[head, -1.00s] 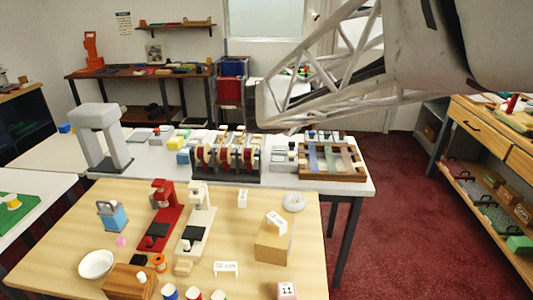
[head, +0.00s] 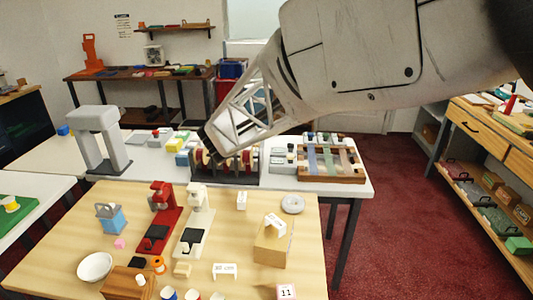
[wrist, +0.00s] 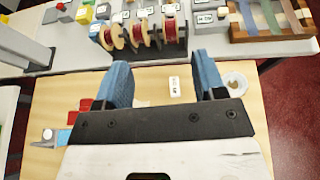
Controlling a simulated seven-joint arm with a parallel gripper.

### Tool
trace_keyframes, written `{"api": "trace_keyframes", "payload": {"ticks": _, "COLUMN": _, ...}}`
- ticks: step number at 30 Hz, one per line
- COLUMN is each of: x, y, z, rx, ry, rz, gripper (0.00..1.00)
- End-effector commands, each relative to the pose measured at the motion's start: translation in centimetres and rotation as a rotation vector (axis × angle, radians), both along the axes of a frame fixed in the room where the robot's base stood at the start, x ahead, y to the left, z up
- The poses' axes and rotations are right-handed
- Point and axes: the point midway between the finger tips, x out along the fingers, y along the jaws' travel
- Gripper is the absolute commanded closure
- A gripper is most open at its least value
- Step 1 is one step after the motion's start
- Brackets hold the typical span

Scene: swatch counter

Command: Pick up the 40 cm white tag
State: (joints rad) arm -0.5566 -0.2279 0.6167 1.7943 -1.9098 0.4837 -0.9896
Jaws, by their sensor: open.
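My gripper (wrist: 165,72) is open and empty, its two blue fingers apart above the wooden table. A small white tag (wrist: 174,86) lies between and below the fingers in the wrist view; it also shows in the head view (head: 242,200), and its print is too small to read. Another white tag (head: 225,269) with blurred lettering stands near the table's front. A third white tag (head: 275,224) leans on top of a wooden block (head: 271,250). I cannot tell which tag reads 40 cm. In the head view the fingers cannot be made out.
A white ring (head: 293,204) lies right of the nearest tag. Red (head: 163,222) and cream (head: 195,225) devices stand to the left. A rack of spools (wrist: 140,32) and a ribbon tray (head: 332,160) stand on the white counter behind. A bowl (head: 95,267) is front left.

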Motion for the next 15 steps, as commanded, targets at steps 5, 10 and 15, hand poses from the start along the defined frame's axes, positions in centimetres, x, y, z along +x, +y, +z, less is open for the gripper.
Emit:
{"api": "trace_keyframes", "payload": {"ticks": 5, "x": -0.1, "y": 0.0, "z": -3.5, "rx": -0.002, "ry": 0.002, "rz": 0.001, "gripper": 0.36}}
{"api": "trace_keyframes", "payload": {"ticks": 10, "x": 0.0, "y": 0.0, "z": -8.1, "rx": -0.002, "ry": 0.004, "rz": 0.000, "gripper": 0.36}}
{"api": "trace_keyframes", "payload": {"ticks": 15, "x": -0.1, "y": -0.1, "z": -14.3, "rx": -0.004, "ry": 0.007, "rz": 0.000, "gripper": 0.36}}
